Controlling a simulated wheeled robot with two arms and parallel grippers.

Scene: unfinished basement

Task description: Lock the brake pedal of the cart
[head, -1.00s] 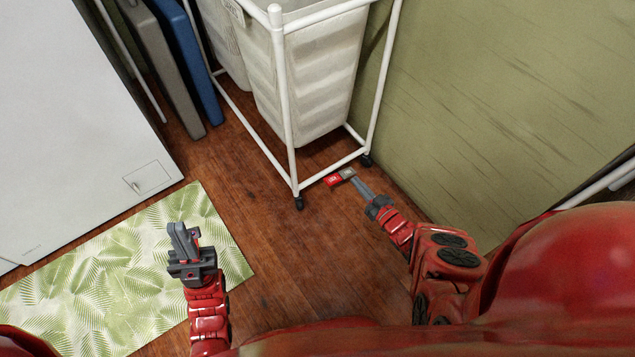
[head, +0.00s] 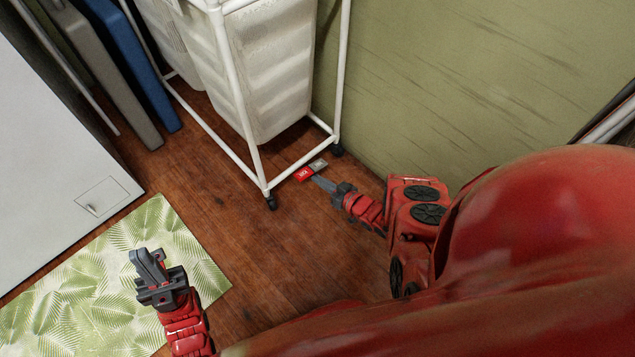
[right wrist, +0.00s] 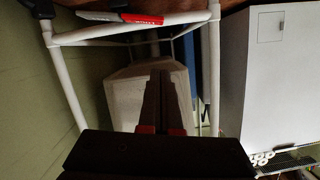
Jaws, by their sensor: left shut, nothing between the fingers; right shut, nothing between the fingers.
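The cart (head: 231,73) is a white tube frame on black casters, holding a white hamper bag. Its brake pedal (head: 303,174) is a small bar, part red with tiny white lettering and part grey, low beside the bottom front rail. In the right wrist view the pedal (right wrist: 138,19) shows near the top, red on the right. My right gripper (head: 316,180) is shut and empty, its tips close to the pedal's near edge; I cannot tell whether they touch. Its fingers (right wrist: 164,98) also show in the right wrist view. My left gripper (head: 148,262) is shut and empty above the leaf-patterned mat.
A green wall (head: 440,80) stands close on the right of the cart. A white cabinet (head: 45,160) is at the left, with grey and blue folded panels (head: 132,62) behind it. The leaf mat (head: 190,250) lies front left. Wooden floor (head: 255,250) between is clear.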

